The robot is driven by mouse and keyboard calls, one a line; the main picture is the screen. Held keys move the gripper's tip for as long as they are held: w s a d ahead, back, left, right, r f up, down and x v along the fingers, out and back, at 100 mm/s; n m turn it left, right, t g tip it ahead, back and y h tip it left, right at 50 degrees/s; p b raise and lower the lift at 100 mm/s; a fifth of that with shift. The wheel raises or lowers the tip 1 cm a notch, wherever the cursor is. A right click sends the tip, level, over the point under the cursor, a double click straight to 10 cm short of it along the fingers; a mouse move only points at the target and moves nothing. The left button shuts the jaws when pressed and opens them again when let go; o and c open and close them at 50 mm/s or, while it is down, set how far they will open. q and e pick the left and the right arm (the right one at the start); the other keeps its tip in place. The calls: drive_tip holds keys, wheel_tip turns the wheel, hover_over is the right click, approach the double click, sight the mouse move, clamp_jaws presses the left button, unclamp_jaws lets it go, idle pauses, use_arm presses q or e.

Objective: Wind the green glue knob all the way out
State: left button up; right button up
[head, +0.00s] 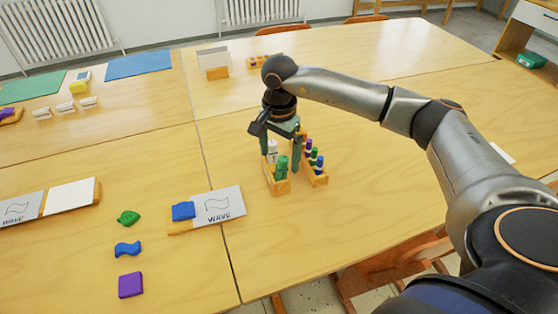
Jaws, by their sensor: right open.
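A green glue stick (282,168) stands upright in the front of a small wooden holder (277,187) on the table. A white glue stick (272,150) stands behind it in the same holder. My right gripper (281,158) points down over this holder. It is open, with one finger to the left of the sticks and one to the right. I cannot tell whether a finger touches the green stick. Which part of the green stick is the knob is too small to tell. My left gripper is out of view.
A second wooden holder (319,180) with several coloured sticks stands close on the right. A WAVE card (219,205) with a blue block (183,211) lies to the left. Green, blue and purple (131,285) pieces lie nearer. The table at front right is clear.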

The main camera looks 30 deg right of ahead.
sight(283, 158)
drive_tip(key=shift+s+d, duration=0.2)
drive_tip(key=shift+d, duration=0.2)
idle(0.6)
drive_tip(key=c, duration=1.4)
drive_tip(key=o, duration=1.4)
drive_tip(key=shift+r, duration=0.15)
drive_tip(key=shift+r+p, duration=2.05)
drive_tip(key=shift+r, duration=0.85)
